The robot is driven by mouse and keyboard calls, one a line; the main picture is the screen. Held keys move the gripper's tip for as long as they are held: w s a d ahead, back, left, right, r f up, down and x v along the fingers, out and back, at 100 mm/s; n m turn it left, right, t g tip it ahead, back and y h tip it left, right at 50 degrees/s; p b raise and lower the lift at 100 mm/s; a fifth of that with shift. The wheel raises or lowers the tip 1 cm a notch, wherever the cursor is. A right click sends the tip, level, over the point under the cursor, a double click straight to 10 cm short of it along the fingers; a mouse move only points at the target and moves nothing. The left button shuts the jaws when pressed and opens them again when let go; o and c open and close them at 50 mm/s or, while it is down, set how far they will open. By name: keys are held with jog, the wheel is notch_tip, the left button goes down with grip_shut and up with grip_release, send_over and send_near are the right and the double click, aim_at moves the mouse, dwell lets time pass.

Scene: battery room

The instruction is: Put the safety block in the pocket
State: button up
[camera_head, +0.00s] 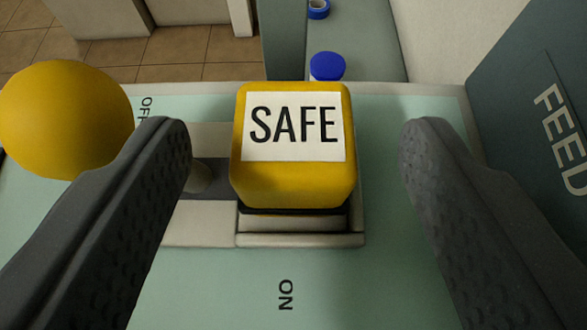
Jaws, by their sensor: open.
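The safety block (292,185) is a yellow block with rounded edges and a white label reading SAFE. It sits upright at the pocket (352,238), a pale raised frame on the green panel; a dark gap and a pale rim show below its front face. How deep it sits, I cannot tell. My gripper (298,150) is open, with one dark finger to the left of the block and one to the right. Neither finger touches the block, and the gap on the right looks a little wider.
A yellow ball-shaped knob (62,118) stands at the left, close to my left finger. The green panel (210,285) bears OFF and ON marks. A dark FEED box (540,110) stands at the right. A blue-capped item (327,66) and blue tape roll (318,9) are behind.

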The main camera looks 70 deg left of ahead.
jog(key=v, duration=0.8)
jog(key=shift+d, duration=0.2)
jog(key=shift+s+r, duration=0.1)
jog(key=a+r+m+t+h, duration=0.2)
jog(key=a+r+m+h, duration=0.1)
jog(key=r, duration=0.7)
jog(key=a+r+m+t+h, duration=0.2)
jog(key=r+m, duration=0.1)
jog(key=r, duration=0.7)
jog(key=s+a+r+m+t+h, duration=0.2)
jog(key=s+r+m+t+h, duration=0.1)
jog(key=r, duration=0.8)
jog(key=s+a+r+m+t+h, duration=0.2)
jog(key=s+r, duration=0.5)
jog(key=r, duration=0.5)
jog(key=m+t+h, duration=0.1)
jog(key=m+t, duration=0.1)
jog(key=m, duration=0.1)
jog(key=shift+s+a+r+t+h, duration=0.15)
jog(key=shift+s+a+t+h, duration=0.05)
jog(key=shift+a+t+h, duration=0.15)
